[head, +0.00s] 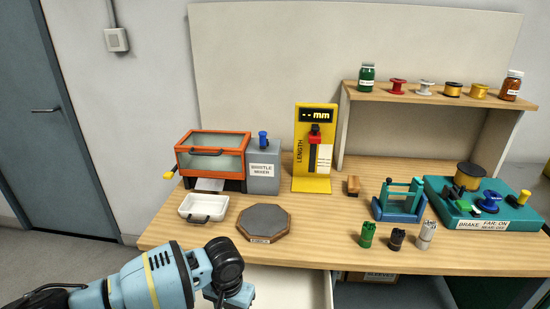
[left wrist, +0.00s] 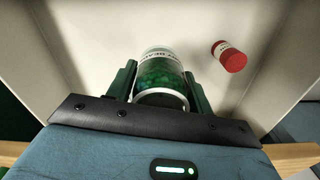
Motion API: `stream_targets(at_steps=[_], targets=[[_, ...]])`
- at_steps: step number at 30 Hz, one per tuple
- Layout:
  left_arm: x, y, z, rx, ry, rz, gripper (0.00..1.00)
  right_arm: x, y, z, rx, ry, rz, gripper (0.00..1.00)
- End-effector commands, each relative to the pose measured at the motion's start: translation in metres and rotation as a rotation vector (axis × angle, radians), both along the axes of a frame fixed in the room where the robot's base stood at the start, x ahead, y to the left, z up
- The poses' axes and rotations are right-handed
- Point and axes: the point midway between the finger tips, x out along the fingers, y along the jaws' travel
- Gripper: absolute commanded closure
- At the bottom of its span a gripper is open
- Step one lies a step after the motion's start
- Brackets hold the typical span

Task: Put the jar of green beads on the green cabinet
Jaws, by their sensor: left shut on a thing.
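The jar of green beads (left wrist: 160,72) is a clear jar with a white label, seen in the left wrist view. My left gripper (left wrist: 161,88) is shut on it, one dark green finger on each side, inside or just above a pale drawer. In the head view my left gripper (head: 232,290) is low at the front of the bench; its fingers and the jar are hidden there. No green cabinet can be made out for certain. My right gripper is not in view.
A red jar (left wrist: 229,57) lies in the pale drawer (head: 292,290), which is open below the wooden bench (head: 330,235). A white tray (head: 203,207) and an octagonal plate (head: 265,222) stand near the bench's front edge. A shelf (head: 430,98) holds another green jar (head: 367,78).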

Motion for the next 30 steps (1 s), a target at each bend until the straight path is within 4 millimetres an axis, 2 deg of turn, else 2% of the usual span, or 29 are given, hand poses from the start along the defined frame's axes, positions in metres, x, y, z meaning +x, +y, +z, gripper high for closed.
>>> stream_targets(at_steps=[8, 11, 14, 19, 30], targets=[[0.004, -0.001, 0.062, -0.002, -0.024, 0.001, 0.76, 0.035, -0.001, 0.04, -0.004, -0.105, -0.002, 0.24], [0.002, 0.001, 0.08, -0.004, -0.014, 0.002, 0.76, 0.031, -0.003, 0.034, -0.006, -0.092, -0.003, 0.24], [-0.006, 0.011, 0.082, -0.011, 0.001, 0.037, 0.76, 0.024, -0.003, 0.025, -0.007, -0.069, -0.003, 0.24], [-0.022, 0.028, 0.102, -0.022, 0.005, 0.098, 0.76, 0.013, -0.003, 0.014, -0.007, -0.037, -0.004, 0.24], [-0.075, 0.069, 0.153, -0.012, 0.001, 0.23, 0.76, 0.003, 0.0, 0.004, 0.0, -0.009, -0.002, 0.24]])
